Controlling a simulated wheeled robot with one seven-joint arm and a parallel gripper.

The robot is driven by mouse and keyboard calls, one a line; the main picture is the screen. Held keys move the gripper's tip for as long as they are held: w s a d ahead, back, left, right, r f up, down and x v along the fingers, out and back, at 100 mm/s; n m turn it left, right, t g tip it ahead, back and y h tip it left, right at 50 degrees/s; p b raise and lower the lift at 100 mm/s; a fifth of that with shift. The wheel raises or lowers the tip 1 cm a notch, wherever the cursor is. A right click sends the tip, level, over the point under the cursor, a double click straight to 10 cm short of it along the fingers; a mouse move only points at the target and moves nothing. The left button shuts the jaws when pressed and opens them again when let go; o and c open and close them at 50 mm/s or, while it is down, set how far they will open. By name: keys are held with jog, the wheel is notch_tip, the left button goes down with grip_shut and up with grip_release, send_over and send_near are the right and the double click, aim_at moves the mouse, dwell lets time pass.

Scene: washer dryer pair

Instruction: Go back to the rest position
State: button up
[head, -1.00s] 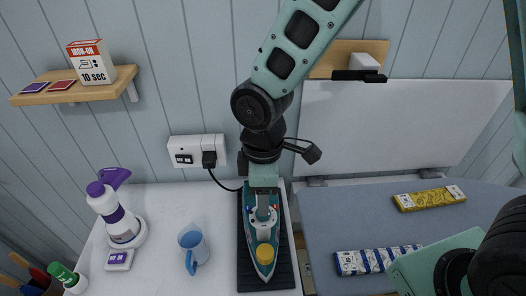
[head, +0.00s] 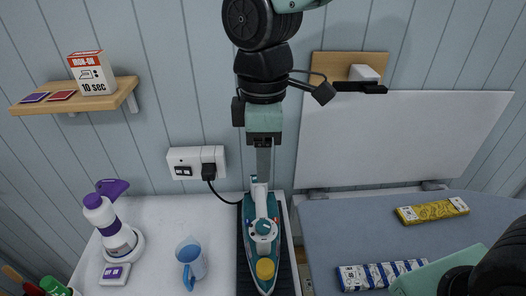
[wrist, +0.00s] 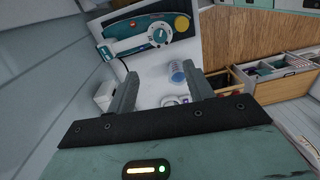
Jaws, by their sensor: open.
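My gripper (head: 263,172) is in the upper middle of the head view, pointing down, just above the rear end of the iron. In the wrist view my gripper (wrist: 162,92) has its two fingers apart with nothing between them. The teal and white iron (head: 262,238) lies on a black rest pad (head: 284,262) on the white counter. In the wrist view the iron (wrist: 140,38) is beyond the fingers, apart from them. A black cord runs from the iron's rear to the wall socket (head: 197,162).
A wall shelf (head: 80,98) holds an iron-on box (head: 92,73). At right, the grey ironing board (head: 340,222) carries a yellow pack (head: 432,210) and a blue-white pack (head: 380,273).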

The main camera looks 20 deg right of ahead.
jog(key=s+d+f+m+b, duration=0.4)
jog(key=s+f+m, duration=0.3)
jog(key=s, duration=0.6)
jog(key=shift+f+y, duration=0.3)
jog(key=shift+f, duration=0.2)
